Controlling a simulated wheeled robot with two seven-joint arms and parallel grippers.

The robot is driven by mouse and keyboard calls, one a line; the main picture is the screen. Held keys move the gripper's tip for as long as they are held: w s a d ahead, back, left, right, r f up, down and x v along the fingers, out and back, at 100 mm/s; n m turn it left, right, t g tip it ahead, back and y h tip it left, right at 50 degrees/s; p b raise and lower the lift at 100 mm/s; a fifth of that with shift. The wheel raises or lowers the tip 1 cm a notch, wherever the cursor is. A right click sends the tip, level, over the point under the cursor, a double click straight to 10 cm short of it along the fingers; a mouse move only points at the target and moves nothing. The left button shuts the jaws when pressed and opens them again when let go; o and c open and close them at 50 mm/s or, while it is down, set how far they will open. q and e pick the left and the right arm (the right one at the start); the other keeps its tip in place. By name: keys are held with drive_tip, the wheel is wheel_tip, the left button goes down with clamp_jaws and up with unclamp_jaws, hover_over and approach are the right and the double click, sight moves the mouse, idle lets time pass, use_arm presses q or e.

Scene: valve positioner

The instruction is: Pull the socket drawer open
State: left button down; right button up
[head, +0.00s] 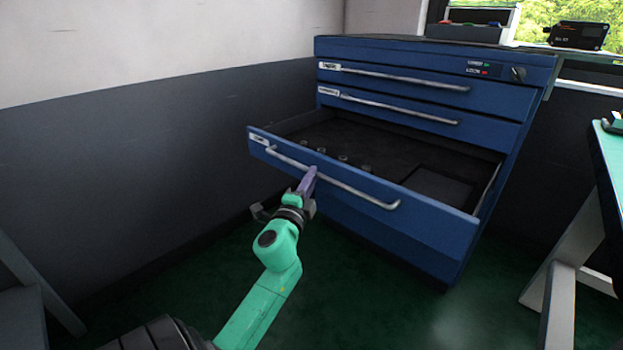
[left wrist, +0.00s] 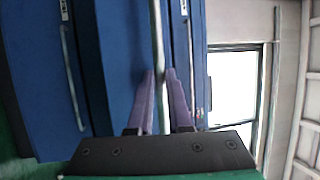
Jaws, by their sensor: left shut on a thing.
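The socket drawer (head: 420,206) is the third drawer down in a blue cabinet (head: 430,240). It is pulled well out, and several small sockets (head: 343,158) lie on its dark floor. A long metal handle (head: 350,188) runs across its front. My left gripper (head: 310,178) is at the handle, left of its middle. In the left wrist view my purple fingers (left wrist: 161,100) are on either side of the handle bar (left wrist: 158,45), shut on it. My right gripper is not in view.
Two drawers (head: 400,95) above are shut. A grey wall (head: 130,170) stands to the left of the cabinet. A workbench with pale legs (head: 545,285) stands at the right. Green floor (head: 390,310) in front of the drawer is clear.

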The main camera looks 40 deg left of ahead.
use_arm(q)
drive_tip(key=c, duration=0.8)
unclamp_jaws()
drive_tip(key=shift+c, duration=0.2)
drive_tip(key=b+v, duration=0.4)
drive_tip(key=v, duration=1)
drive_tip(key=shift+s+f+b, duration=0.15)
drive_tip(key=shift+s+b, duration=0.05)
drive_tip(key=shift+b, duration=0.15)
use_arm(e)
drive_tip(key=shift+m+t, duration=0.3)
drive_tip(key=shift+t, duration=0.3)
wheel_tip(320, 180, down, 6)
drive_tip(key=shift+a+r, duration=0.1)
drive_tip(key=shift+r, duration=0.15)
use_arm(q)
drive_tip(key=shift+d, duration=0.1)
